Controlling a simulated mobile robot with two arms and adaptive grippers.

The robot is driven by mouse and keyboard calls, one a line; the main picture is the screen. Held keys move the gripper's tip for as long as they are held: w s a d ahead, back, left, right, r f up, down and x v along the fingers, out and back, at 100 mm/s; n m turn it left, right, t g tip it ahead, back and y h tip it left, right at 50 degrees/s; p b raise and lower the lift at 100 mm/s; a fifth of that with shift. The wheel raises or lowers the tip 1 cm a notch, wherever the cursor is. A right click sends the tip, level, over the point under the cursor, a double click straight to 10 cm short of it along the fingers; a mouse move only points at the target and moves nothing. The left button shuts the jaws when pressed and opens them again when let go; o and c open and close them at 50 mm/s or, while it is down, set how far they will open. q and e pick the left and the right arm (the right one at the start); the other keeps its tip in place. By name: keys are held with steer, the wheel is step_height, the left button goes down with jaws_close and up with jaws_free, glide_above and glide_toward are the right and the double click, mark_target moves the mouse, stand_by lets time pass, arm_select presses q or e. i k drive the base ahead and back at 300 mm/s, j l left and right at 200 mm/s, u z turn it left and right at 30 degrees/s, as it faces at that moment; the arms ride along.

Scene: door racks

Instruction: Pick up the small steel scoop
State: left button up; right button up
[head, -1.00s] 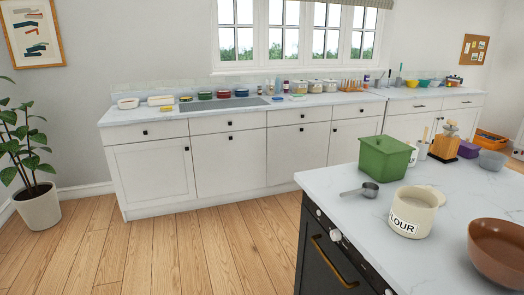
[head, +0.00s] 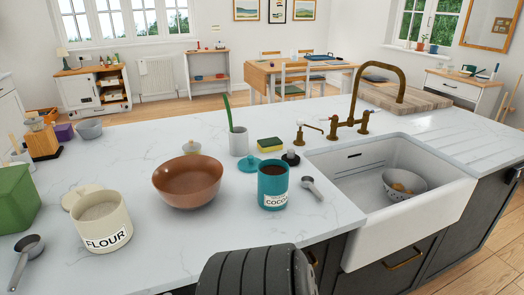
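Two steel scoops lie on the white marble counter. One scoop (head: 311,187) is right of the teal cocoa canister (head: 272,187), close to the sink, with its handle toward the front. The other scoop (head: 28,246) is at the left edge, between the green box (head: 16,200) and the cream flour canister (head: 101,219). Neither of my grippers shows in the head view.
A brown bowl (head: 188,182) stands between the canisters. A sponge (head: 270,144), a brass tap (head: 366,118) and a white sink (head: 400,200) holding a colander (head: 404,187) are to the right. A dark ribbed shape, unclear to me, covers the bottom middle. The front counter between flour and cocoa is clear.

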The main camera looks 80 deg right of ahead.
mark_target(313, 190)
steer(key=z, duration=2.35)
